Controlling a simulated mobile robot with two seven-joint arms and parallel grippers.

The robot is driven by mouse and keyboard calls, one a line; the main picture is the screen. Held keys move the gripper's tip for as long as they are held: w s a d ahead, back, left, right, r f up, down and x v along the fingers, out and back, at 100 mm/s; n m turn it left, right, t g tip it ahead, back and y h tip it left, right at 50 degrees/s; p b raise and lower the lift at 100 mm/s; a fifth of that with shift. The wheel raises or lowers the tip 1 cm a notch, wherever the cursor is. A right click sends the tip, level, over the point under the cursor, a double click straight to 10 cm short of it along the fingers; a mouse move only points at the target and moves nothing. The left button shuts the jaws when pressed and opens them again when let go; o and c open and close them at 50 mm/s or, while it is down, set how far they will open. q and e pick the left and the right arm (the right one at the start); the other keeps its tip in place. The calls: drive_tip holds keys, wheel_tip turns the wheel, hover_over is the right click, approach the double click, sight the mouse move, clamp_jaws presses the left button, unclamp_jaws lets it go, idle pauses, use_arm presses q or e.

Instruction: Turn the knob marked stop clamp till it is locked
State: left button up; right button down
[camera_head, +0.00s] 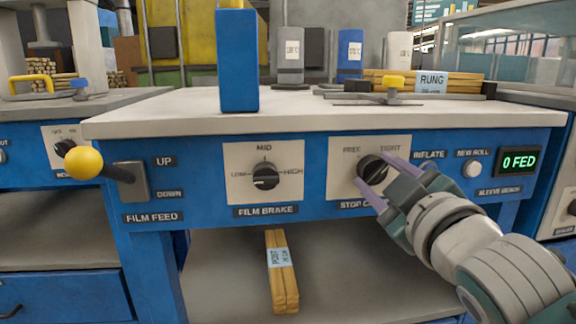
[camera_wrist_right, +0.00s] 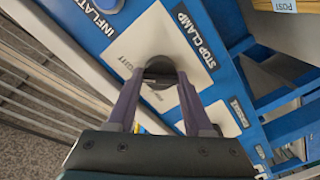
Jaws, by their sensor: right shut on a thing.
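The stop clamp knob (camera_head: 371,166) is a dark round knob on a pale square plate (camera_head: 345,150) on the blue front panel. Its plate reads FREE at the left and TIGHT at the right; its name label below is partly covered by my gripper. My right gripper (camera_head: 375,178) is shut on the knob, with a purple finger on either side. The knob also shows between the fingertips in the right wrist view (camera_wrist_right: 159,70), beside the STOP CLAMP label (camera_wrist_right: 194,37). Which way its pointer faces is hidden. My left gripper is out of view.
Left of it are the film brake knob (camera_head: 265,176) and the yellow-balled film feed lever (camera_head: 85,163). Right are the inflate label (camera_head: 429,154), the new roll button (camera_head: 472,169) and a display reading 0 FED (camera_head: 518,161). The worktop (camera_head: 310,108) overhangs above.

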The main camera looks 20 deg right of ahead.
drive_tip(key=shift+m, duration=0.3)
drive_tip(key=shift+c, duration=1.5)
unclamp_jaws()
drive_tip(key=shift+s+a, duration=0.1)
drive_tip(key=shift+s, duration=0.3)
drive_tip(key=p+v, duration=0.2)
drive_tip(key=v, duration=0.7)
drive_tip(key=shift+s, duration=0.1)
